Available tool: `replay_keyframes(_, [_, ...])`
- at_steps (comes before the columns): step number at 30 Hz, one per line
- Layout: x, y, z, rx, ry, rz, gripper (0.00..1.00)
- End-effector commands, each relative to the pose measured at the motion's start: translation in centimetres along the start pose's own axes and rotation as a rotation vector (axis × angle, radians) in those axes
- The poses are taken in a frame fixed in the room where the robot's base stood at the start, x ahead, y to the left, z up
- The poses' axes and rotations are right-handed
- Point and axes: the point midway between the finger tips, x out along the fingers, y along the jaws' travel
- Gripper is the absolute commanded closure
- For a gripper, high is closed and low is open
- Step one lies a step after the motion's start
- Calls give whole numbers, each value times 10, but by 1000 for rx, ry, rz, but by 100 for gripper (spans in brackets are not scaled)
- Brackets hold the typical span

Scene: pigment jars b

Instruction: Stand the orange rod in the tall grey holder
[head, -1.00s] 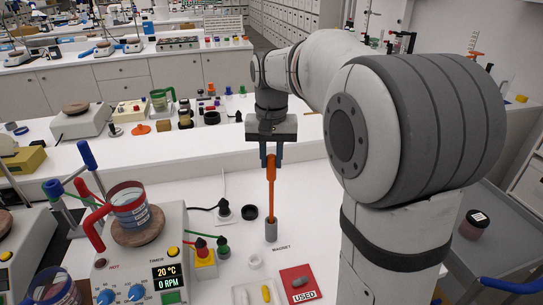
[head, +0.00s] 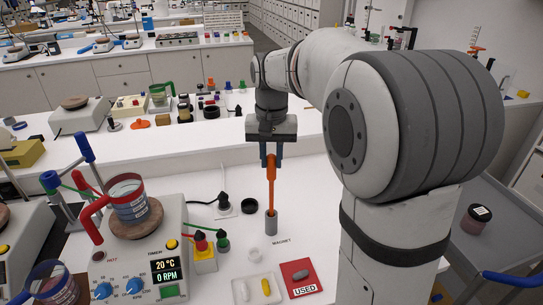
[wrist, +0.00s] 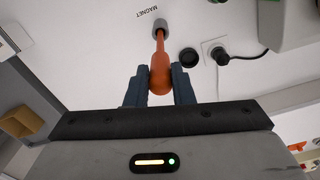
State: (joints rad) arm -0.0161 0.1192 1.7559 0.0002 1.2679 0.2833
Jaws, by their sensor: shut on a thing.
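The orange rod (head: 271,185) hangs nearly upright below my gripper (head: 271,160), which is shut on its thick upper end. The rod's lower end meets the top of the grey holder (head: 271,224), a small upright cylinder on the white bench. In the head view the tip looks to be in the holder's mouth. The wrist view also shows the rod (wrist: 160,60) between my two dark fingers, its thin end reaching the holder (wrist: 161,25). How deep the tip sits is hidden.
A hotplate (head: 140,250) with a glass beaker stands at the left. A black round cap (head: 250,206) and a black plug (head: 223,201) are near the holder. A red card marked USED (head: 301,280) and a white tray (head: 257,291) lie in front. Bench right of the holder is bare.

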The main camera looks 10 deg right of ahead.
Motion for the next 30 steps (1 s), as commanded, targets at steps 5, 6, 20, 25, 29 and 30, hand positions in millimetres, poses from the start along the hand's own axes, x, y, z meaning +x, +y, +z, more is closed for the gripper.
replay_keyframes(5, [6, 0, 0, 0, 0, 0, 100])
replay_keyframes(6, [6, 0, 0, 0, 0, 0, 100])
replay_keyframes(20, [18, 0, 0, 0, 1, 0, 100])
replay_keyframes(25, [22, 0, 0, 0, 0, 0, 100])
replay_keyframes(29, [24, 0, 0, 0, 0, 0, 77])
replay_keyframes(30, [24, 0, 0, 0, 0, 0, 74])
